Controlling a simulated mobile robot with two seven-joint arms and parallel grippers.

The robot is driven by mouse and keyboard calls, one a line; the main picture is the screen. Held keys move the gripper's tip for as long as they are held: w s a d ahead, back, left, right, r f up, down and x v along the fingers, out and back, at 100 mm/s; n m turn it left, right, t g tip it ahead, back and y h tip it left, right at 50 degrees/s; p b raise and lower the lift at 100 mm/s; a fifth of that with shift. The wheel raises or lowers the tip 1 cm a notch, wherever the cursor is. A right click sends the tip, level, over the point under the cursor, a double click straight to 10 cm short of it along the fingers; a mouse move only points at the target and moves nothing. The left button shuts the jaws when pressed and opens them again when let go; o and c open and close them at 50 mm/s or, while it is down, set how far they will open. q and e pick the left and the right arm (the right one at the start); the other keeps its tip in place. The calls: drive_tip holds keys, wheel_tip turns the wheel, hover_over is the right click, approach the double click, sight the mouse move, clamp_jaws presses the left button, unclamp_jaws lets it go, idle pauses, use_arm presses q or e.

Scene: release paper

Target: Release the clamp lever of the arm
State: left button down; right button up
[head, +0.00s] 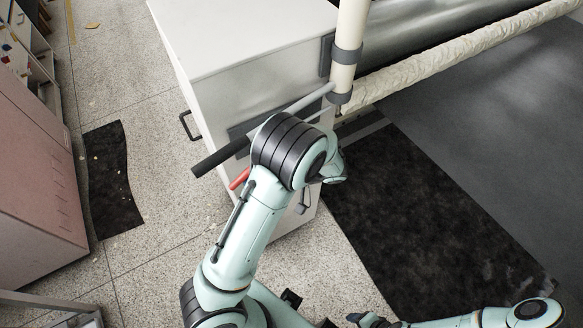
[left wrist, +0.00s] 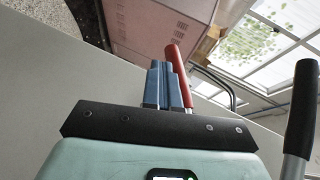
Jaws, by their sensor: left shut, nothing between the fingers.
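A red lever handle (head: 239,179) shows at the side of the white machine, below a black-gripped bar (head: 220,158), and is partly covered by my left arm. In the left wrist view the red handle (left wrist: 178,75) stands just right of my left gripper (left wrist: 162,68), close to its blue fingers. The fingers are together and empty; I cannot tell whether they touch the handle. In the head view my left forearm hides the fingers. The black grip also shows in the left wrist view (left wrist: 303,105). My right gripper (head: 370,320) is at the bottom edge, partly cut off.
The white cabinet (head: 245,40) stands behind my left arm, with a dark side handle (head: 188,125). A cream post (head: 348,40) and a wrapped roll (head: 450,55) are at the right. Black mats (head: 420,215) lie on the floor. Speckled floor at left is mostly clear.

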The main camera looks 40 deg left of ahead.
sight(241, 177)
use_arm(q)
drive_tip(key=shift+s+a+r+m+g+y+p, duration=0.25)
drive_tip(key=shift+s+r+g+y, duration=0.15)
drive_tip(key=shift+r, duration=0.35)
drive_tip(key=shift+s+a+r+m+g+y+p, duration=0.2)
drive_tip(key=shift+s+r+g+p, duration=0.1)
drive_tip(key=shift+s+r, duration=0.3)
drive_tip(key=shift+s+a+r+m+g+y+p, duration=0.15)
drive_tip(key=shift+s+a+r+g+y+p, duration=0.15)
drive_tip(key=shift+r, duration=0.55)
use_arm(e)
drive_tip(key=shift+w+a+r, duration=0.1)
drive_tip(key=shift+w+r, duration=0.85)
drive_tip(key=shift+r, duration=0.2)
use_arm(q)
drive_tip(key=w+d+f+b, duration=0.3)
drive_tip(key=w+d+f, duration=0.2)
drive_tip(key=d+f, duration=0.2)
drive_tip(key=shift+w+d+f, duration=0.2)
drive_tip(key=shift+w+d, duration=0.1)
drive_tip(key=shift+d, duration=0.35)
use_arm(e)
drive_tip(key=shift+s+d+f, duration=0.2)
drive_tip(key=shift+s+f, duration=0.65)
drive_tip(key=shift+f, duration=0.25)
drive_tip(key=shift+s+d+f, duration=0.2)
drive_tip(key=shift+s+f, duration=0.65)
drive_tip(key=shift+f, duration=0.2)
